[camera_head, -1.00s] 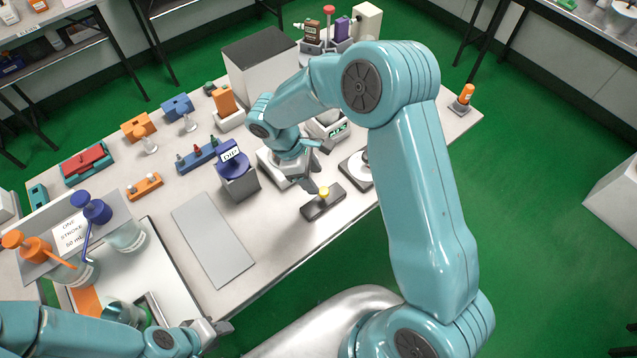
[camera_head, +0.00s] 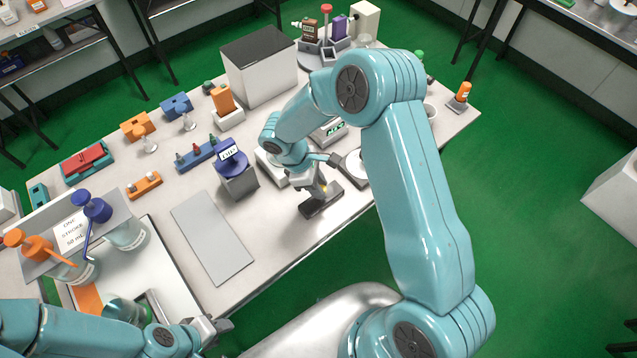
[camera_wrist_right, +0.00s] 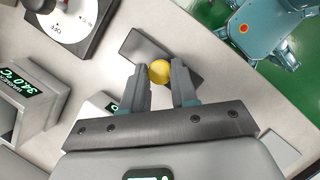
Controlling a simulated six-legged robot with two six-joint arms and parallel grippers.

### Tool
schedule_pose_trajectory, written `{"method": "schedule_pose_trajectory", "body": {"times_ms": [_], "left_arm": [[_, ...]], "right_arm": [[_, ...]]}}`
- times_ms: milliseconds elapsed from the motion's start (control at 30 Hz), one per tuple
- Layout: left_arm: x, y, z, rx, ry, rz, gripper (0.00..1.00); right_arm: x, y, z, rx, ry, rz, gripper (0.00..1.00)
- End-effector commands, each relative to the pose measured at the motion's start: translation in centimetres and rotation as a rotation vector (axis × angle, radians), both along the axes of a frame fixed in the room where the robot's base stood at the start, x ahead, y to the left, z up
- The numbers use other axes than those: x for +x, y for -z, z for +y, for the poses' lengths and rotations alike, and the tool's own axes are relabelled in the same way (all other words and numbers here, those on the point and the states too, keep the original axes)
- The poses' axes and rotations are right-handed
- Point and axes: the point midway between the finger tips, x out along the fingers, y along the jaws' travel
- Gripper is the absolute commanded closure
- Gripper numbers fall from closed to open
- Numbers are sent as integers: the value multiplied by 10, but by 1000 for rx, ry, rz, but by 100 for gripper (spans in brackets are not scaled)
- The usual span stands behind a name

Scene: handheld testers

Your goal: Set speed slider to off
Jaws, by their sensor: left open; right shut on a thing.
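The slider is a dark grey block (camera_head: 321,202) near the front edge of the bench, with a round yellow knob on top. In the right wrist view the knob (camera_wrist_right: 160,71) sits between the fingertips of my right gripper (camera_wrist_right: 161,88). The slider block (camera_wrist_right: 139,47) extends to both sides of the knob. In the head view my right gripper (camera_head: 323,187) is shut on the knob from above and mostly hides it. No markings on the slider are readable. My left gripper (camera_head: 212,330) is open and empty at the lower left, away from the slider.
A white dial (camera_wrist_right: 70,18) marked OFF stands near the slider. A device with a green display (camera_wrist_right: 22,80) and a blue-topped block labelled DIP (camera_head: 232,160) are close by. A flat grey plate (camera_head: 212,236) lies left. The bench edge is near the slider.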

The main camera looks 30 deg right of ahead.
Motion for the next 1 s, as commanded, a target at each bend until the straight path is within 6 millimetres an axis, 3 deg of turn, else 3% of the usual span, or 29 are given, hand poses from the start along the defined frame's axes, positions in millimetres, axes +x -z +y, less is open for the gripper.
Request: {"method": "schedule_pose_trajectory", "body": {"times_ms": [233, 567, 600, 667, 1000], "left_arm": [[0, 13, 0, 0, 0, 0, 57], [0, 12, 0, 0, 0, 0, 57], [0, 12, 0, 0, 0, 0, 57], [0, 12, 0, 0, 0, 0, 57], [0, 13, 0, 0, 0, 0, 57]], "right_arm": [[-1, 1, 38, 3, -4, -4, 100], [-3, 0, 45, 5, 0, -5, 100], [-3, 0, 45, 5, 0, -5, 66], [-3, 0, 44, 5, 0, -4, 46], [-2, -3, 44, 2, 0, -3, 46]]}}
